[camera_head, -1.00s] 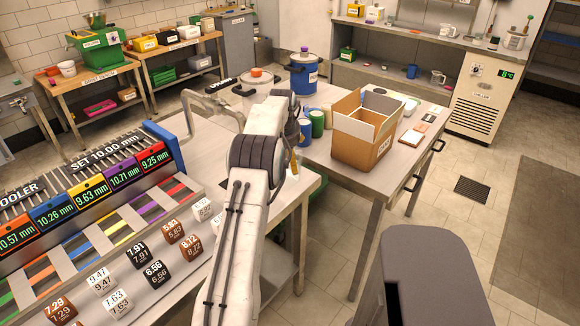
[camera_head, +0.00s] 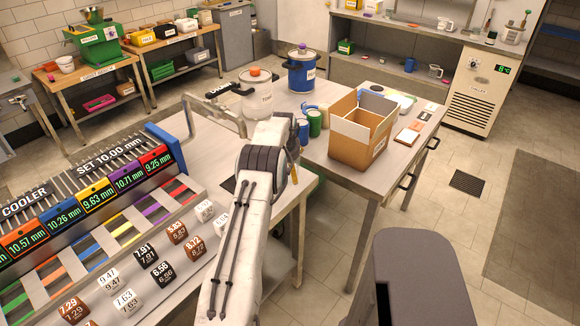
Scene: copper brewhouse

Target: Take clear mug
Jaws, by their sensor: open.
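A clear mug (camera_head: 435,71) with a handle stands on the lower shelf of the back counter, right of a blue mug (camera_head: 409,65). Another clear, pale jug-like vessel (camera_head: 445,24) stands on the counter top above. Both are small and far off. My gripper (camera_head: 293,172) is mostly hidden behind my arm, low by the near edge of the middle table, far from both vessels. Only a small part of it shows; it is open, and I see nothing held in it.
An open cardboard box (camera_head: 362,145), green and blue cups and a blue lidded pot (camera_head: 302,75) stand on the middle table (camera_head: 340,182). A cooler rack with numbered cubes (camera_head: 150,256) fills the left table. A chiller (camera_head: 480,92) stands at right. The right floor (camera_head: 470,220) is mostly clear.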

